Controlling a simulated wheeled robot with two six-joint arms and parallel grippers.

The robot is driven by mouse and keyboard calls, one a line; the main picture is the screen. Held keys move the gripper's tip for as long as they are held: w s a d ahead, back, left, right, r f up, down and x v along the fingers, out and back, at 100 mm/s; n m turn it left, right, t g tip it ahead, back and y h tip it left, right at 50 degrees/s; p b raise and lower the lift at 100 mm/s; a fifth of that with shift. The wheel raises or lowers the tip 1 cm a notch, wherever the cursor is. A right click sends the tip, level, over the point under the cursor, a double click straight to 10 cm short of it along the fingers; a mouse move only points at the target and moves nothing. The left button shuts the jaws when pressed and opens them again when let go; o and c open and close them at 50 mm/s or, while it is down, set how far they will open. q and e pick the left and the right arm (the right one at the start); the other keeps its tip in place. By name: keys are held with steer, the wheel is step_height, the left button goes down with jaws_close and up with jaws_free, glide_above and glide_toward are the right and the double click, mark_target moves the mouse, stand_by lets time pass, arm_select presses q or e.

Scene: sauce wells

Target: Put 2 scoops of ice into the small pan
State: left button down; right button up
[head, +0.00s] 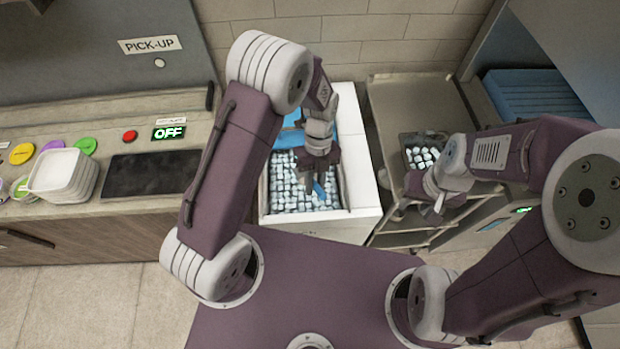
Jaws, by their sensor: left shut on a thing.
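The ice bin (365,185) is a white chest full of pale ice cubes (290,190), in the middle of the head view. My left gripper (319,178) points down over the ice and is shut on a blue scoop (319,190). Only a small part of the scoop shows; the gripper hides the rest, and I cannot tell whether it holds ice. The small pan (408,139) is dark and sits on the steel stand to the right, with several white cubes in it. My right gripper (438,207) is just in front of the pan; its fingers are too small to read.
The steel stand (405,95) has bare room behind the pan. On the left counter are a dark mat (150,174), a stack of white containers (65,175), coloured lids and a red button (130,135). A blue surface (290,137) shows at the bin's back.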

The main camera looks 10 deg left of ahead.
arm_select(q)
steer(key=shift+g+h, duration=0.4)
steer(key=shift+g, duration=0.2)
steer(key=f+b, duration=0.2)
steer(key=f, duration=0.1)
steer(key=f+b, duration=0.3)
steer(key=w+f+b, duration=0.1)
steer(key=f+b, duration=0.2)
steer(key=shift+a+f, duration=0.35)
steer(key=shift+w+a+f+t+y+b, duration=0.15)
steer(key=shift+w+a+f+t+b, duration=0.1)
steer(key=shift+w+a+f+b, duration=0.25)
steer(key=shift+w+a+f+t+y+b, duration=0.2)
steer(key=shift+w+a+t+b, duration=0.1)
steer(key=shift+w, duration=0.3)
steer(key=shift+s+d+r+t+y+p, duration=0.35)
steer(key=shift+s+d+r+t+p, duration=0.3)
steer(key=shift+r+p, duration=0.75)
steer(key=shift+s+d+r+t+y+p, duration=0.4)
steer(key=shift+s+r+p, duration=0.45)
steer(key=shift+r+p, duration=0.5)
steer(key=shift+s+d+r+t+y+p, duration=0.35)
steer(key=shift+s+d+r+p, duration=0.35)
steer(key=shift+r+p, duration=0.7)
steer(key=shift+a+r+b, duration=0.1)
steer(key=shift+r+b, duration=0.15)
steer(key=shift+b, duration=0.05)
